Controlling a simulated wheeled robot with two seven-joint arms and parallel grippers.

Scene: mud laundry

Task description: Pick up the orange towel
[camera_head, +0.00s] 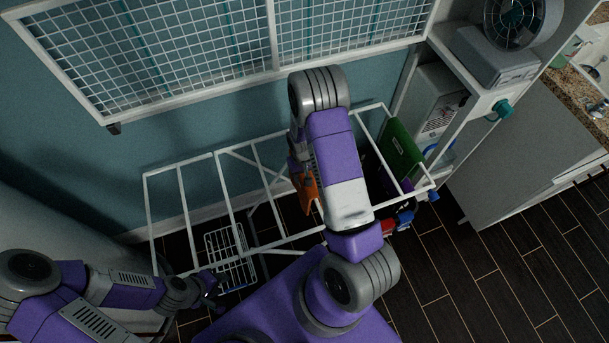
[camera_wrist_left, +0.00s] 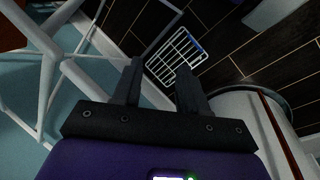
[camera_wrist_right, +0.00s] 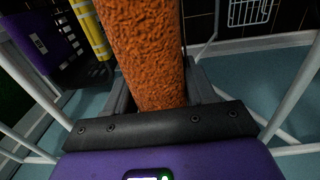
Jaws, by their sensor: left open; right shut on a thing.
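The orange towel (camera_head: 308,192) hangs at the white drying rack (camera_head: 183,205), partly hidden by my right arm in the head view. In the right wrist view the orange towel (camera_wrist_right: 143,45) fills the space between the fingers of my right gripper (camera_wrist_right: 157,88), which is shut on it. Whether the towel still touches a rack bar is hidden. My left gripper (camera_head: 213,300) is low at the left, beside the rack's front. In the left wrist view the left gripper (camera_wrist_left: 158,78) is open, with nothing between its fingers.
A white wire basket (camera_head: 228,250) stands by the rack's left part. A green cloth (camera_head: 402,150) hangs at its right end. A wall-mounted grid rack (camera_head: 200,60) is above. A shelf with a fan (camera_head: 515,22) is at right. Dark floor (camera_head: 510,270) is clear at lower right.

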